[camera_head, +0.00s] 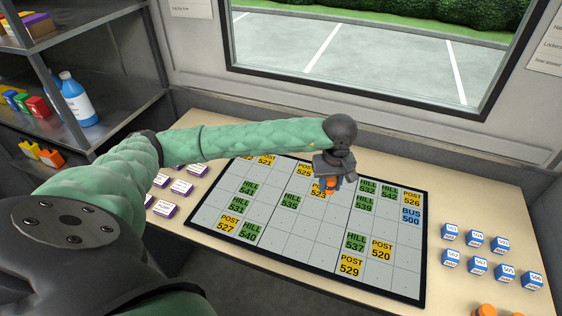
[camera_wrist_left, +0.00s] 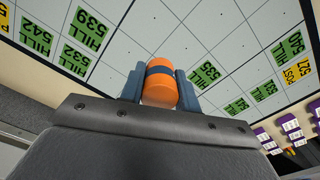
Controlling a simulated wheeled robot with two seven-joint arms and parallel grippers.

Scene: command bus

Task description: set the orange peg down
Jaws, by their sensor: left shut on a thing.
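The orange peg (camera_wrist_left: 160,88) has a dark blue band and sits between the two fingers of my left gripper (camera_wrist_left: 160,90) in the left wrist view. In the head view, my left gripper (camera_head: 334,179) is over the upper middle of the gridded board (camera_head: 300,240), with a bit of the orange peg (camera_head: 331,183) showing below it. The gripper is shut on the peg. The peg's lower end is hidden in the head view, and I cannot tell whether it touches the board. My right gripper is not in view.
The board carries yellow POST, green HILL and blue BUS tiles (camera_head: 411,216). Blue-and-white blocks (camera_head: 476,239) stand at its right, and purple-and-white blocks (camera_head: 164,210) at its left. Orange pegs (camera_head: 485,310) show at the bottom right. Several board cells are bare. A shelf (camera_head: 100,90) is at the left.

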